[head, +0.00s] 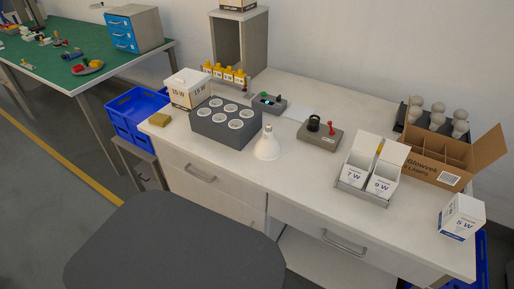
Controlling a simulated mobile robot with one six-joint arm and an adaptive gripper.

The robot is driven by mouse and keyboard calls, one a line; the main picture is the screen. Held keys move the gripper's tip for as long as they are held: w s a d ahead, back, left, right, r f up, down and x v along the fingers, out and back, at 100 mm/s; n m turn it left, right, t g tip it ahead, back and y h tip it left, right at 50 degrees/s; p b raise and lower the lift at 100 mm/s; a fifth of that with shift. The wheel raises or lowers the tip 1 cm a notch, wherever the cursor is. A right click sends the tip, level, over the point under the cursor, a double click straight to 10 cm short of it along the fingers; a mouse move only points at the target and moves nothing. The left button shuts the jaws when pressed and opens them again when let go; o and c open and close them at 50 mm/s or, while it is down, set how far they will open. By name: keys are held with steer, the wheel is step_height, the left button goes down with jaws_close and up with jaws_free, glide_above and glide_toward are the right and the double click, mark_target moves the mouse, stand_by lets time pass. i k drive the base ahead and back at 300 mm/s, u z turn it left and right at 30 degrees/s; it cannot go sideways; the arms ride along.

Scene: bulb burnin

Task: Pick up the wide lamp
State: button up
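The wide lamp (267,146) is white, with a broad bottom that narrows to a neck at the top. It stands on the white workbench (300,176) near the front edge, just right of a grey block with round sockets (226,123). It appears upright and apart from the block, and nothing covers it. My gripper is not in view.
A grey box with a red lever (320,134) stands right of the lamp. Farther right are 7 W and 9 W cartons (369,172), a cardboard box (453,153), several round bulbs (437,116) and a 5 W carton (461,217). Bench between lamp and cartons is clear.

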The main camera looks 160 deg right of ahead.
mark_target(268, 148)
steer(key=z, duration=2.35)
steer(key=i, duration=0.1)
steer(key=z, duration=3)
